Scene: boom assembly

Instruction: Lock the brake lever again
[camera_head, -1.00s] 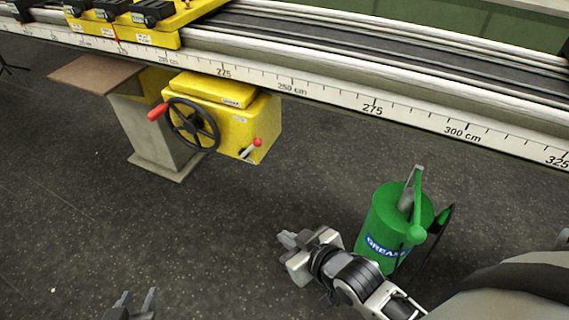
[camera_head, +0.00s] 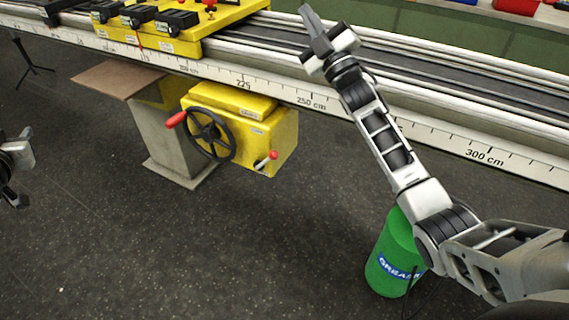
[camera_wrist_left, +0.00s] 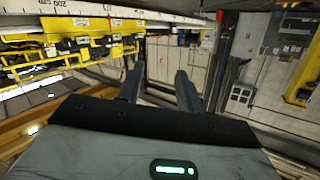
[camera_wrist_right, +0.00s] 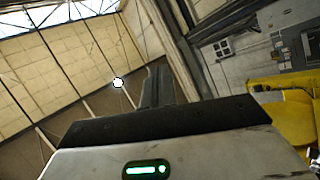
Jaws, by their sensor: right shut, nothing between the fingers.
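A small lever with a red knob (camera_head: 268,158) sits on the front of the yellow box (camera_head: 270,135) under the rail. It looks tilted, with the red knob at its upper right end. It is the likely brake lever, but no label for it is readable. My right gripper (camera_head: 306,14) is shut and empty, raised in front of the rail, well above and right of the lever. My left gripper (camera_head: 14,178) is at the left edge, far from the lever. Its two fingers stand apart with nothing between them in the left wrist view (camera_wrist_left: 160,85).
A black handwheel (camera_head: 208,135) with a red handle is left of the lever. The long scaled rail (camera_head: 400,125) crosses above. A yellow carriage (camera_head: 190,38) with black units is on it. A green grease can (camera_head: 390,265) stands under my right arm.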

